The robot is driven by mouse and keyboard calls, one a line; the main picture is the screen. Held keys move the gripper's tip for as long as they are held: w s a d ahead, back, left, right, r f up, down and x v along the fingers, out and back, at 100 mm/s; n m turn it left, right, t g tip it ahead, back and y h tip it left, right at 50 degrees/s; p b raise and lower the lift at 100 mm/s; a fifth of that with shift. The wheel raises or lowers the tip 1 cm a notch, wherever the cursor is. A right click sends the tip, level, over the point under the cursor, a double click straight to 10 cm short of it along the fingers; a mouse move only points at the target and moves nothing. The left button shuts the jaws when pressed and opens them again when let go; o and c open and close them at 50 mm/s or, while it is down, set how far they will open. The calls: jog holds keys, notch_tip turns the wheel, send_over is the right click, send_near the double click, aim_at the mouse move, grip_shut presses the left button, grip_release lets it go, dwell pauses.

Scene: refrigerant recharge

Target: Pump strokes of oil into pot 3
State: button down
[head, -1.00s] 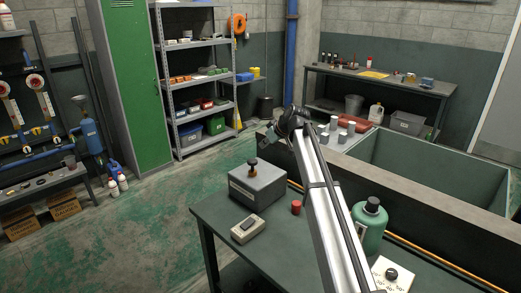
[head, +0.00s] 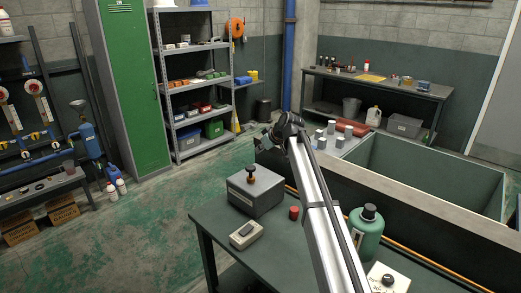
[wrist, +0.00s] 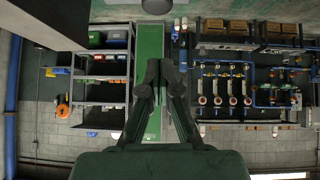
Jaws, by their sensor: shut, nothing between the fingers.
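A green bottle (head: 367,234) with a black cap stands at the table's right. My gripper (head: 261,143) is above and beyond the box, left of the cylinders, touching neither. In the wrist view its fingers (wrist: 166,65) are together and empty.
On the near table (head: 225,222) are a red cylinder (head: 294,213), a beige switch box (head: 246,236) and a white dial plate (head: 388,279). The open tank (head: 420,175) is at right. A green locker (head: 133,90) and shelves (head: 190,87) stand behind.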

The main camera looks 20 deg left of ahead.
jog(key=p, duration=0.3)
send_over(253, 169)
notch_tip(253, 169, down, 4)
jog(key=shift+a+f, duration=0.15)
jog(key=shift+f, duration=0.1)
notch_tip(253, 169, down, 3)
jog(key=shift+f+p, duration=0.2)
jog(key=shift+p, duration=0.3)
jog(key=shift+w+f, duration=0.1)
jog(key=shift+f, duration=0.6)
notch_tip(253, 169, down, 3)
jog(key=b, duration=0.3)
jog(key=shift+f, duration=0.1)
